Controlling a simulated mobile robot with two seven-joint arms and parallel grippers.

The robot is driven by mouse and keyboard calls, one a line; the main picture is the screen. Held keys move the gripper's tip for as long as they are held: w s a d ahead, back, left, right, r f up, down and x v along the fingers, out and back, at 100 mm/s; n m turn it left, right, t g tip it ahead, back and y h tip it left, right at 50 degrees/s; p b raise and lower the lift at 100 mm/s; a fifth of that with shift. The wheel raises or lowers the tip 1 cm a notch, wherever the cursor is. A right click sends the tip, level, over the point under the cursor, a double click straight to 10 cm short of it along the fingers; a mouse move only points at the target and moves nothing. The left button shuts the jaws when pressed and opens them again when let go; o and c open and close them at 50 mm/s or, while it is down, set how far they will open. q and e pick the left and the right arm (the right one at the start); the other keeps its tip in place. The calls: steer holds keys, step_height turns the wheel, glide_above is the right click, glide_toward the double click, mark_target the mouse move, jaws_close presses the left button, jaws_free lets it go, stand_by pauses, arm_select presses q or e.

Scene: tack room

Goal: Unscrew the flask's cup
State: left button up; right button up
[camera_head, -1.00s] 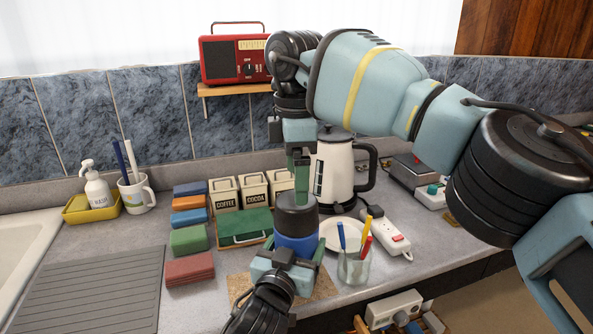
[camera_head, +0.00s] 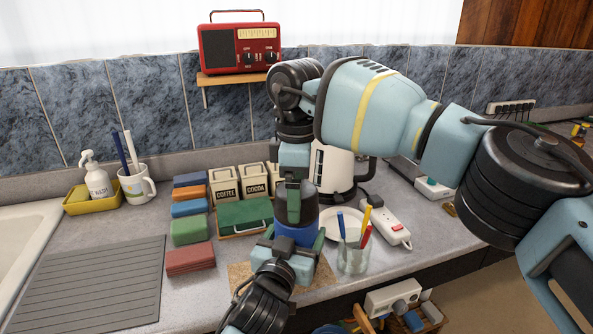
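The flask stands upright on a cork mat (camera_head: 322,277), with a blue body (camera_head: 298,233) and a dark grey cup (camera_head: 309,206) on top. My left gripper (camera_head: 292,243) comes in low from the front. Its fingers lie on both sides of the blue body and look shut on it. My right gripper (camera_head: 293,205) points straight down from above. One green finger overlaps the near face of the cup; the other finger is hidden behind. I cannot tell whether the fingers press on the cup.
A glass with pens (camera_head: 353,257) stands close at the right, before a white plate (camera_head: 339,222) and a power strip (camera_head: 385,228). A white kettle (camera_head: 334,172) stands behind. The drainboard (camera_head: 100,290) is clear.

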steer(key=shift+f, duration=1.1)
